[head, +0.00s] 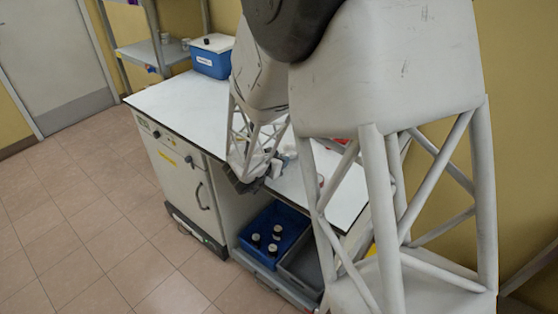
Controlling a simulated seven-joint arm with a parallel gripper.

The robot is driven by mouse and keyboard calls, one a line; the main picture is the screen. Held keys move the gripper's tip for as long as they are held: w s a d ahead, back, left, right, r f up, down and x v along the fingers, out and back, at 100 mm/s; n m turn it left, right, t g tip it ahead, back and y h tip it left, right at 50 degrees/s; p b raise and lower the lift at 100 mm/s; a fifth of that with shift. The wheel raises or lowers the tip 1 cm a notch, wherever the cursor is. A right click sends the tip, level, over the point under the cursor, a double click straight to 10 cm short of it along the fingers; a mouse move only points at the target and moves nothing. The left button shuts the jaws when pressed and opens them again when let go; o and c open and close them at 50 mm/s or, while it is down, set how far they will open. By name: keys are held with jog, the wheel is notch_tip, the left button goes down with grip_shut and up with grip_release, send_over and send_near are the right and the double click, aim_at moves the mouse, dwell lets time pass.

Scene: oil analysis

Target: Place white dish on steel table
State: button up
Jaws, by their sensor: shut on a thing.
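My gripper (248,183) is low at the front edge of the pale-topped bench, mostly hidden by my own arm. It is shut on a small white thing (277,167) that looks like the white dish, though its shape is hard to make out. The bench top (187,108) is smooth and pale, with a dark edge. It may be the steel table, but I cannot tell from its surface. My arm covers the middle of the bench.
A blue box with a white lid (212,57) stands at the bench's back end. A metal shelf rack (150,52) is behind it. The bench's left part is clear.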

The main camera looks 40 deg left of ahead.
jog(key=shift+f, duration=0.3)
jog(key=o, duration=0.9)
jog(key=shift+v, duration=3.9)
jog(key=shift+o, duration=0.2)
